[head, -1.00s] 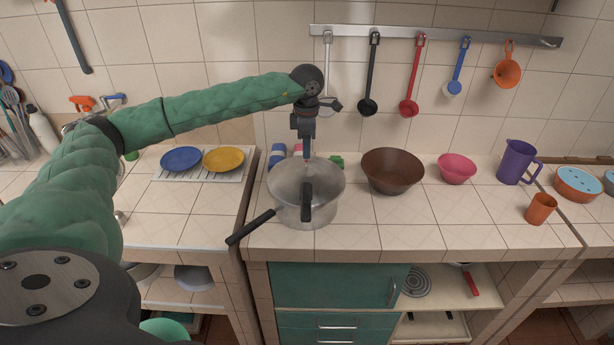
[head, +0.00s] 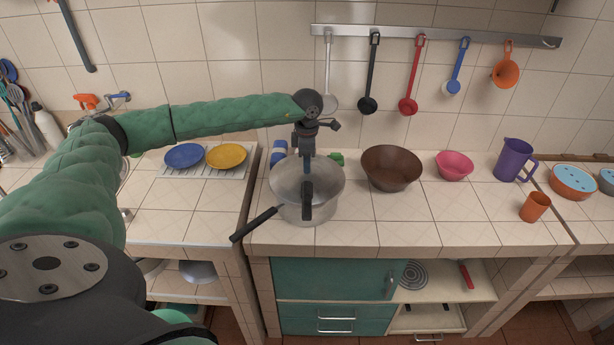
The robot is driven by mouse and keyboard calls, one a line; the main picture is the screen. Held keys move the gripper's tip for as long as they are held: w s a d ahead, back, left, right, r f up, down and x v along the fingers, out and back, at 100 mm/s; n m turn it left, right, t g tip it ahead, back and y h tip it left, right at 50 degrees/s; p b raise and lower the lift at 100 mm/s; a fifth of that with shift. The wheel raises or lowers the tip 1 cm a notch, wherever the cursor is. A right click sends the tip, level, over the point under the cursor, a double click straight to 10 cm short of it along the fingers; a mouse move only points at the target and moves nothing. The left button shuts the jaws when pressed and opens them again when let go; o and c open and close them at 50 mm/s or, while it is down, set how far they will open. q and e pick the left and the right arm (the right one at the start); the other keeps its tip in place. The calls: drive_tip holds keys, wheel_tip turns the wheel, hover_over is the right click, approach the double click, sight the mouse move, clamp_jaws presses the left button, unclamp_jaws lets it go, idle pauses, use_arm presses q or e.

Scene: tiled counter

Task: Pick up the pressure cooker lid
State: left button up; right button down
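The pressure cooker (head: 293,213) is a silver pot with a long black handle (head: 254,224) pointing to the lower left, standing on the tiled counter. Its round silver lid (head: 288,182) appears to rest on top, with a black upright part (head: 307,203) at the front. My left gripper (head: 308,160) points down over the back part of the lid. Its fingers are seen edge-on, so their opening and any contact with the lid cannot be made out. My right gripper is not in view.
A brown bowl (head: 391,169) stands close right of the cooker. Further right are a pink bowl (head: 454,166), a purple jug (head: 514,160) and an orange cup (head: 535,207). Blue and yellow plates (head: 226,156) lie on a rack at left. The counter front right of the cooker is clear.

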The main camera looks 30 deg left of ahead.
use_arm(q)
clamp_jaws()
idle(1.4)
